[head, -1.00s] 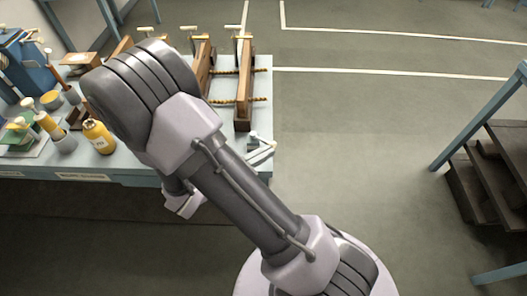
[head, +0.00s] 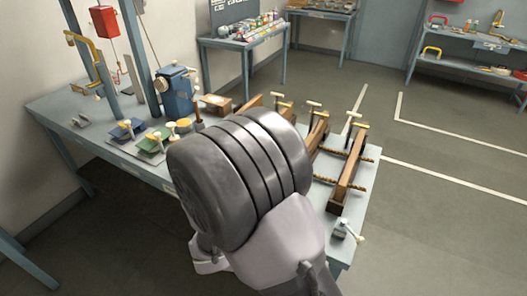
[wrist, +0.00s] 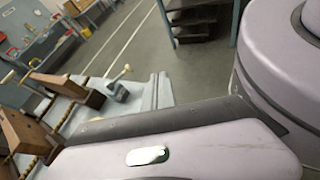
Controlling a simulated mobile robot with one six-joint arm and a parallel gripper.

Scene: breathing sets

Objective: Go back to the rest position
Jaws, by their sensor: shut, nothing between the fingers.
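My arm fills the lower middle of the head view, folded up in front of the workbench (head: 105,150), with its large dark grey ribbed joint nearest the camera. A small pale part of my arm shows below that joint at its left. The fingers of my gripper are not visible in either view; they are hidden behind the arm or out of frame. In the wrist view my own pale lilac links fill the bottom and right. The bench corner with wooden clamps (wrist: 25,130) shows at the left there.
The bench holds wooden clamps (head: 347,170), a small metal vise (head: 345,230) at its right corner, a blue machine (head: 177,92) and a yellow-topped container (head: 184,125). Another table (head: 240,42) and a shelf bench (head: 480,42) stand behind. Open floor (head: 440,225) lies to the right.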

